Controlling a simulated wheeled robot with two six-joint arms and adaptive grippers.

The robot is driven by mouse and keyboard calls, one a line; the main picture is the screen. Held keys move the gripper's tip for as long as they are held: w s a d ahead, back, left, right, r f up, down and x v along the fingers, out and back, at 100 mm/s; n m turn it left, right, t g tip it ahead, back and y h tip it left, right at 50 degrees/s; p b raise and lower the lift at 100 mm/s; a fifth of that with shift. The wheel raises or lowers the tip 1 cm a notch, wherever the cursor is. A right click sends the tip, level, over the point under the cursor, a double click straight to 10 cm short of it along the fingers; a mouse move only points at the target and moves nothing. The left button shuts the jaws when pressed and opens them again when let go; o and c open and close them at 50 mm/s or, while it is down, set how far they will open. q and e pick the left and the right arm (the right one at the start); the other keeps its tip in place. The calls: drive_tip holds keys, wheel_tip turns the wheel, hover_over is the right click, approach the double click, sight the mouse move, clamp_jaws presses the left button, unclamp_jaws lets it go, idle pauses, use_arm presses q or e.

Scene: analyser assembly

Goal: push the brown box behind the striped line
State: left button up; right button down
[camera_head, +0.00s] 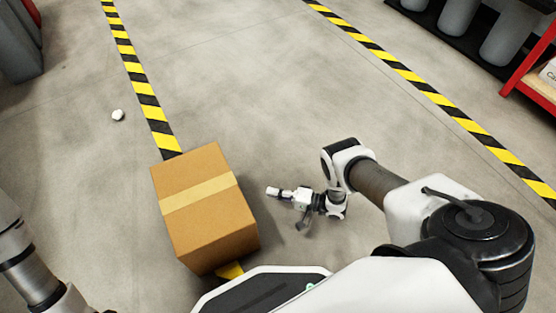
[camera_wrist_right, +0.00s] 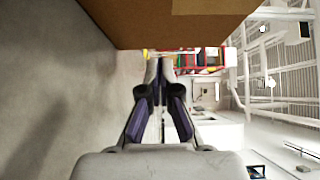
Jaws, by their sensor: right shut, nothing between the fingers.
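The brown box (camera_head: 207,211) with a tan tape band stands on the floor just in front of my base in the head view. It sits over the left striped line (camera_head: 149,98), covering part of it. A yellow bit of the line shows below the box. My right gripper (camera_head: 272,191) is shut and empty, just right of the box with a small gap. In the right wrist view the box (camera_wrist_right: 140,18) fills the top, beyond the shut fingers (camera_wrist_right: 160,62). My left arm shows at the lower left, but its gripper is out of view.
A second striped line (camera_head: 425,88) runs along the right. A small white object (camera_head: 118,115) lies on the floor left of the left line. Grey cylinders (camera_head: 508,40) and a red rack (camera_head: 530,75) stand at the upper right. The floor between the lines is clear.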

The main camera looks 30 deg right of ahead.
drive_tip(key=b+x, duration=0.1)
drive_tip(key=x, duration=0.5)
drive_tip(key=shift+s+a+f, duration=0.1)
drive_tip(key=shift+s+f, duration=0.1)
drive_tip(key=shift+s+a+b, duration=0.1)
drive_tip(key=shift+a+b, duration=0.2)
drive_tip(key=shift+a, duration=0.95)
use_arm(q)
wheel_tip(320, 180, down, 2)
drive_tip(key=shift+f, duration=0.1)
use_arm(e)
drive_tip(key=shift+a+r, duration=0.15)
drive_tip(key=shift+a, duration=0.3)
